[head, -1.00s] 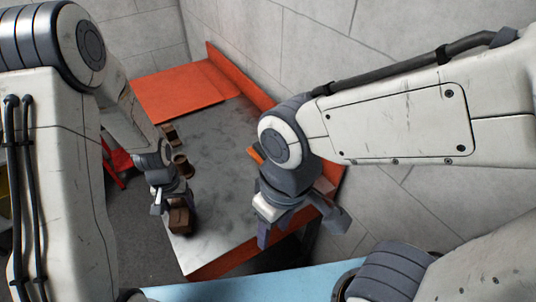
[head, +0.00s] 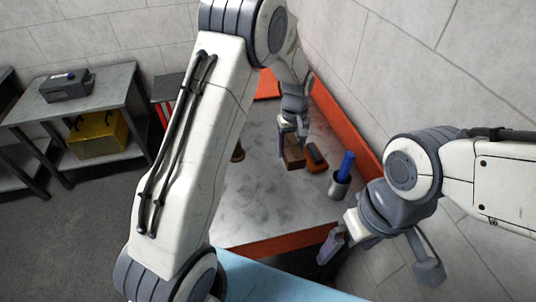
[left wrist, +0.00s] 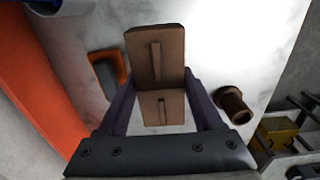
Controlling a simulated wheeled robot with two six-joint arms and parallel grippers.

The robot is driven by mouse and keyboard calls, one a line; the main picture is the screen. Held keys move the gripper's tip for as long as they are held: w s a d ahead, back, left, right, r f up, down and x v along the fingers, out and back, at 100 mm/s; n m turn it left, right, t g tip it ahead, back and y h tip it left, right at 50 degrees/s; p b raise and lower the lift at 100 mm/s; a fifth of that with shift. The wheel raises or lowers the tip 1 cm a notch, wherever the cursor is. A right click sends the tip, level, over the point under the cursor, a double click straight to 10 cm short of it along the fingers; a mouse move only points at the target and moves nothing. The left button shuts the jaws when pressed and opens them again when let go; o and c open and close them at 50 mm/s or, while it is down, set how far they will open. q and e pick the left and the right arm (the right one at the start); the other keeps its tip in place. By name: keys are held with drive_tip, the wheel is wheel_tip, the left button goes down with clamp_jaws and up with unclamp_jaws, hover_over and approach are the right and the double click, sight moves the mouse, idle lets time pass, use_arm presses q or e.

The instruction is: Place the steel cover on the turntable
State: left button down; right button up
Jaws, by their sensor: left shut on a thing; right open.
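My left gripper (head: 289,132) is over the back right part of the grey-topped table (head: 265,205), pointing down. It is shut on a brown block-like piece (head: 293,158). In the left wrist view this piece (left wrist: 155,55) shows brown faces with thin raised ribs between the two fingers. I cannot tell whether it touches the table. I cannot make out which thing is the steel cover or the turntable. My right gripper (head: 380,258) is open and empty beyond the table's right front edge, its fingers wide apart.
A brown cylinder (head: 238,153) stands left of the held piece, partly behind my left arm. An orange and dark item (head: 315,157) and a grey cup (head: 338,188) with a blue item (head: 346,164) are to the right. An orange rim (head: 340,130) borders the wall side.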

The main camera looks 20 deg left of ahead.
use_arm(q)
drive_tip(key=p, duration=0.3)
hover_over(266, 165)
wheel_tip(266, 165, down, 5)
drive_tip(key=shift+w, duration=0.1)
wheel_tip(266, 165, down, 3)
drive_tip(key=shift+p, duration=0.5)
drive_tip(key=shift+f, duration=0.5)
drive_tip(key=shift+f, duration=0.25)
drive_tip(key=shift+c, duration=0.2)
unclamp_jaws()
drive_tip(key=shift+r, duration=0.1)
